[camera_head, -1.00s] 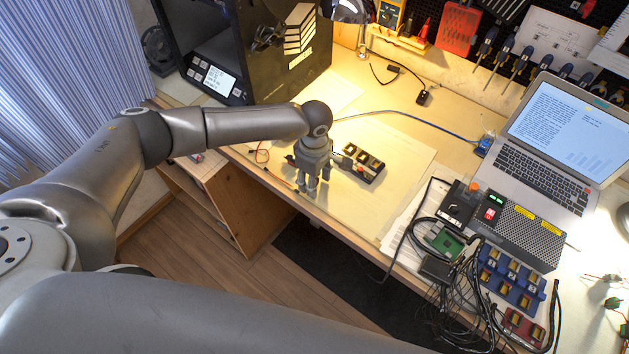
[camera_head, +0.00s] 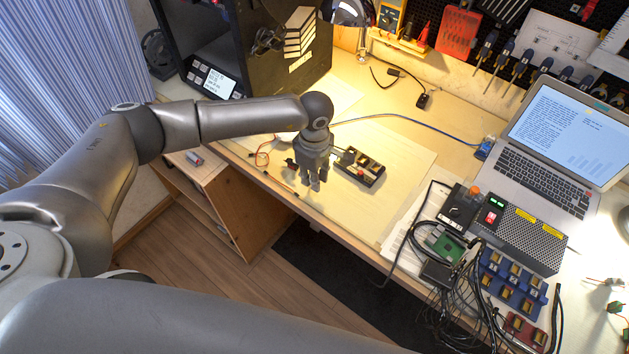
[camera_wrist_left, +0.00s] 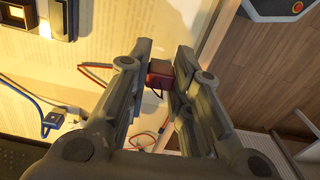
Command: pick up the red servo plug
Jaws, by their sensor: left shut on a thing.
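The red servo plug (camera_wrist_left: 160,73) is a small red block between the fingertips of my left gripper (camera_wrist_left: 158,68) in the left wrist view. The fingers are shut on its sides. Thin coloured wires show beside and behind it. In the head view my left gripper (camera_head: 315,184) points down at the front edge of the workbench, left of a dark block with yellowish sockets (camera_head: 360,167). The plug cannot be made out there. My right gripper is not in view.
The workbench (camera_head: 400,150) has bare room behind the gripper. A laptop (camera_head: 545,165), a power supply (camera_head: 525,235) and tangled black cables (camera_head: 465,295) crowd the right side. A dark printer-like machine (camera_head: 250,50) stands at the back left. Loose wires (camera_head: 262,155) lie near the front edge.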

